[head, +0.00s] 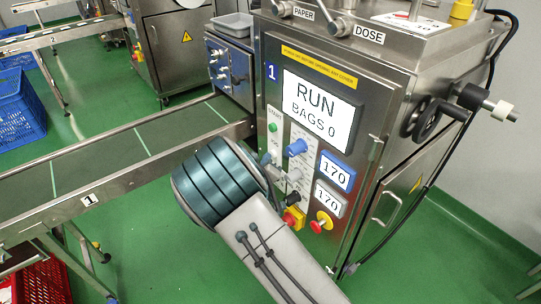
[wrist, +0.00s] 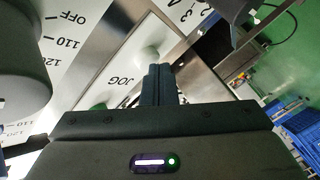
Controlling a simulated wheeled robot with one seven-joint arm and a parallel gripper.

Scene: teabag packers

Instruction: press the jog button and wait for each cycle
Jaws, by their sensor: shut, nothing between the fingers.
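The machine's front panel in the head view carries a screen (head: 319,110) reading RUN and BAGS 0. The jog button (wrist: 147,54) is a pale round cap on a white plate marked JOG in the wrist view. My gripper (wrist: 157,68) has its fingers shut together with nothing between them. The fingertips are right by the button's lower right edge in that view. I cannot tell whether they touch it. In the head view my wrist and forearm cover the lower left of the panel, and the jog button cannot be made out there.
A green button (head: 273,127) and a blue knob (head: 296,147) are close to my wrist. A red stop button (head: 320,225) sits lower right. A conveyor (head: 100,160) runs left. A blue crate (head: 20,110) and red crate (head: 40,285) stand at left.

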